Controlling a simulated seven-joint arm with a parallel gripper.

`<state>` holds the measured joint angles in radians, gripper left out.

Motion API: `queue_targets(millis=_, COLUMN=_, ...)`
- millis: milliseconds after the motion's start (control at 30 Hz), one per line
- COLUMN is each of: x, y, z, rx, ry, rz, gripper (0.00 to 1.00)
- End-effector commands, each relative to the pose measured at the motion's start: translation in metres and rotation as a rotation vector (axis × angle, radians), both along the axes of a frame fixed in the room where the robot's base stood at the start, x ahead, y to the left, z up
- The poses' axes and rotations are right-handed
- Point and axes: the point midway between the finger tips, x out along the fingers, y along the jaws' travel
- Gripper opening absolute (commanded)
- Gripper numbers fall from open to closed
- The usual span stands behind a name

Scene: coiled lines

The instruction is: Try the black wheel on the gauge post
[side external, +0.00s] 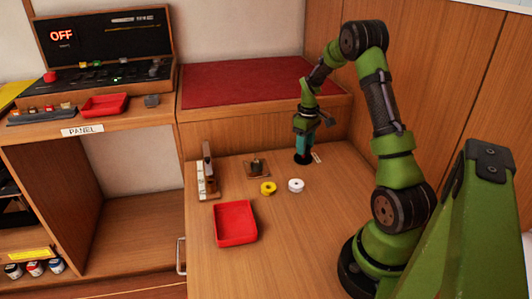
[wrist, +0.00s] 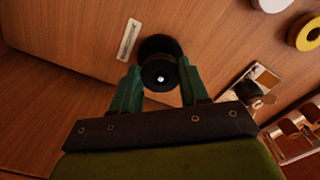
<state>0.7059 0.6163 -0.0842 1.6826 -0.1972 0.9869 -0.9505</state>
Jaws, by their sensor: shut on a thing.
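My gripper (wrist: 158,82) points down over the back of the table, its teal fingers on either side of a black wheel (wrist: 159,72). A small bright spot shows at the wheel's centre; I cannot tell if it is a post tip. Just beyond the wheel is a larger black round shape (wrist: 157,47), also at the table under my gripper in the side view (side external: 303,158). A white label (side external: 316,157) lies beside it. No gauge post is clearly made out there; the wheel and gripper cover that spot. I cannot tell whether the wheel touches anything below.
A yellow wheel (side external: 267,188) and a white wheel (side external: 296,185) lie mid-table. A square plate with a dark upright piece (side external: 257,167) is left of my gripper. A rack (side external: 207,180) and red tray (side external: 236,222) are farther left. A raised ledge (side external: 262,126) stands behind.

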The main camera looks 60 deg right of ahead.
Motion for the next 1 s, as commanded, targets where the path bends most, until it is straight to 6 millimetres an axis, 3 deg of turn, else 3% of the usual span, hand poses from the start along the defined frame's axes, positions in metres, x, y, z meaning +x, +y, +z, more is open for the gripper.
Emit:
queue_targets(millis=400, x=-0.0001, y=0.0000, z=-0.0046, rx=0.000, ry=0.000, rz=0.000, gripper=0.15)
queue_targets(millis=433, x=0.0000, y=0.0000, z=-0.0046, rx=0.000, ry=0.000, rz=0.000, gripper=0.49)
queue_targets(millis=600, x=0.0000, y=0.0000, z=-0.0044, rx=0.000, ry=0.000, rz=0.000, gripper=0.74)
queue_targets(millis=1000, x=0.0005, y=-0.0005, z=0.0050, rx=-0.002, ry=-0.003, rz=0.000, gripper=0.74)
